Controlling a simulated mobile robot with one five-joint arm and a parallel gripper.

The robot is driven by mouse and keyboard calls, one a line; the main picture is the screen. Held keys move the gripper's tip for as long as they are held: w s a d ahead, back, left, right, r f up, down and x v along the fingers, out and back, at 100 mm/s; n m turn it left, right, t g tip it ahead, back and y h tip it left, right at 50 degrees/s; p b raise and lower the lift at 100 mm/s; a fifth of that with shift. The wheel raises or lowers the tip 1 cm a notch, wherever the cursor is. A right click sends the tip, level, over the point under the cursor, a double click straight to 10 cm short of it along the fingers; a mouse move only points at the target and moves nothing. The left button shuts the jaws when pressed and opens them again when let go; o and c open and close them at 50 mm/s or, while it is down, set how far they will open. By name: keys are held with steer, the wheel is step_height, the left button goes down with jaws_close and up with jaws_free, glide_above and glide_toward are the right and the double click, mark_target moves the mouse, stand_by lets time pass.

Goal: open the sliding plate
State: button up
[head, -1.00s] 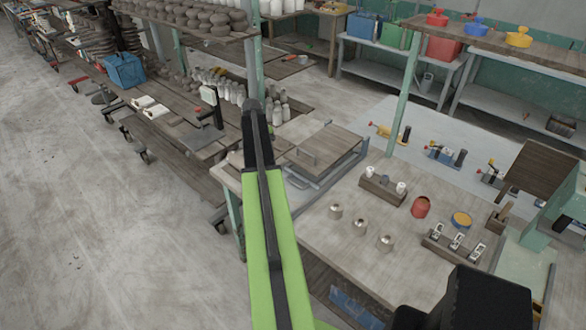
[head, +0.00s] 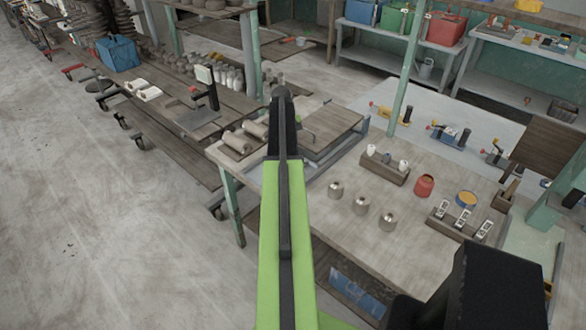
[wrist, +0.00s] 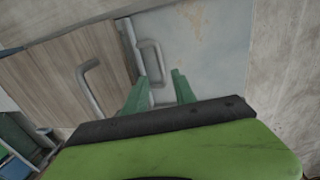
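The sliding plate (head: 332,132) appears to be the flat wooden panel on a metal frame at the bench's far left part. It has a bar handle near its left edge. In the wrist view the wooden panel (wrist: 45,82) is at the left with a bent metal handle (wrist: 92,88). A second metal loop (wrist: 151,62) lies over a pale grey surface, just beyond my fingertips. My gripper (wrist: 160,88) is open, its two green fingers apart, with no object clearly held. In the head view my arm hides the gripper.
Grey cylinders (head: 245,138) lie left of the panel. Metal pots (head: 360,206), a red pot (head: 424,186) and a wooden block with cups (head: 385,167) stand on the bench right of it. A green post (head: 408,80) rises behind. The floor at left is clear.

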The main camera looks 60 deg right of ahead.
steer(key=f+b, duration=0.2)
steer(key=d+f+b, duration=0.1)
steer(key=f+b, duration=0.1)
steer(key=f, duration=0.1)
steer(key=f+b, duration=0.2)
steer(key=f, duration=0.1)
steer(key=shift+s+d, duration=0.15)
steer(key=shift+d, duration=0.1)
steer(key=shift+r, duration=0.1)
jaws_close()
stand_by(0.8)
